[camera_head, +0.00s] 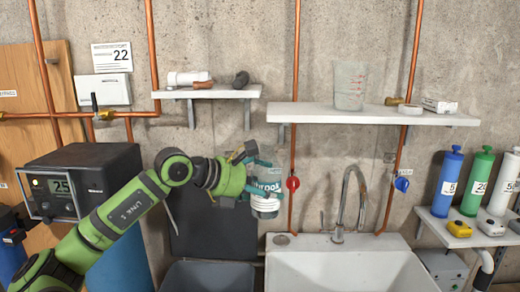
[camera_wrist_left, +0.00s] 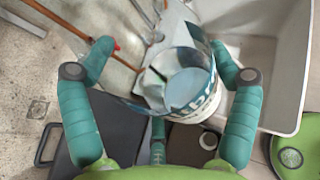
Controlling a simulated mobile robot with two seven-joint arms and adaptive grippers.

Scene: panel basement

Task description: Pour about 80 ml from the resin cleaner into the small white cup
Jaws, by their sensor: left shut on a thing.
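My left gripper (camera_head: 251,184) is shut on a clear container (camera_head: 265,203) with a label of dark teal lettering, taken as the resin cleaner; its name is only partly readable. It is held in the air at the left of the sink. In the left wrist view, the fingers of the left gripper (camera_wrist_left: 160,85) stand around the container (camera_wrist_left: 188,88), and a pale blue-grey liquid shows inside. No white cup is clear in the head view. My right gripper is not in view.
A white sink (camera_head: 345,270) with a tap (camera_head: 345,200) stands right of the gripper. A shelf (camera_head: 320,112) above holds a clear measuring jug (camera_head: 349,85). A dark box with a display (camera_head: 85,180) is at left; coloured cylinders (camera_head: 478,180) stand at right. Copper pipes run vertically.

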